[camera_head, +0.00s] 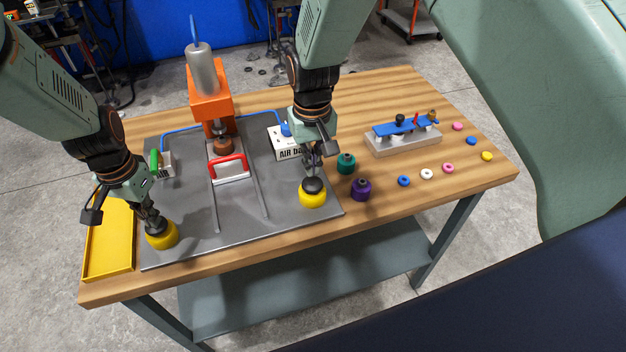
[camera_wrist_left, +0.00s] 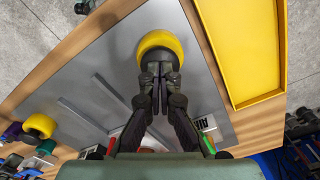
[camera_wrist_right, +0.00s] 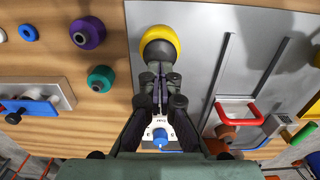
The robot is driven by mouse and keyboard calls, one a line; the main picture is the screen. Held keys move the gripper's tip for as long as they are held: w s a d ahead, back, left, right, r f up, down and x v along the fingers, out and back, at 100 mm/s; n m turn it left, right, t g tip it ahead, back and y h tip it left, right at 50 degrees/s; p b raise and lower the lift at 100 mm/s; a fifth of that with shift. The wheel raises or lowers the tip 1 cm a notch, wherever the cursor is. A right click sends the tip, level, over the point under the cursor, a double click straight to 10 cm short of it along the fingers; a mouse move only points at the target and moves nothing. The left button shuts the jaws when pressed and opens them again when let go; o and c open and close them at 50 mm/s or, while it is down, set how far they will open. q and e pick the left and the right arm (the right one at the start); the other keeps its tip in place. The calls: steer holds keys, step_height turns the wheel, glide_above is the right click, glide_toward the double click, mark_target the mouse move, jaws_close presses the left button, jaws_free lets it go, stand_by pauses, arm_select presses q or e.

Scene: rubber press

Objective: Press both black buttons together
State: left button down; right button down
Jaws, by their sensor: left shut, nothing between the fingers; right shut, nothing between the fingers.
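The left black button sits in a round yellow housing (camera_head: 164,240) at the front left of the grey plate. My left gripper (camera_head: 153,222) is shut and empty, with its tips right over that button; I cannot tell whether they touch. The right black button (camera_head: 313,185) sits in a yellow housing (camera_head: 312,200) at the plate's right side. My right gripper (camera_head: 314,168) is shut and empty just above it. The black button also shows in the right wrist view (camera_wrist_right: 159,49).
An orange press (camera_head: 211,108) with a red handle (camera_head: 228,162) stands between the buttons on the grey plate (camera_head: 185,222). A yellow tray (camera_head: 108,240) lies at left. Green (camera_head: 346,163) and purple (camera_head: 361,189) round parts stand close right of the right button. Small coloured rings lie further right.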

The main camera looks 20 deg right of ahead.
mark_target(313, 182)
steer(key=shift+f, duration=1.6)
arm_select(q)
steer(key=shift+s+f, duration=0.1)
steer(key=shift+f, duration=0.3)
arm_select(e)
steer(key=shift+f, duration=0.3)
arm_select(q)
steer(key=shift+f, duration=0.15)
arm_select(e)
steer(key=shift+f, duration=0.2)
stand_by(0.4)
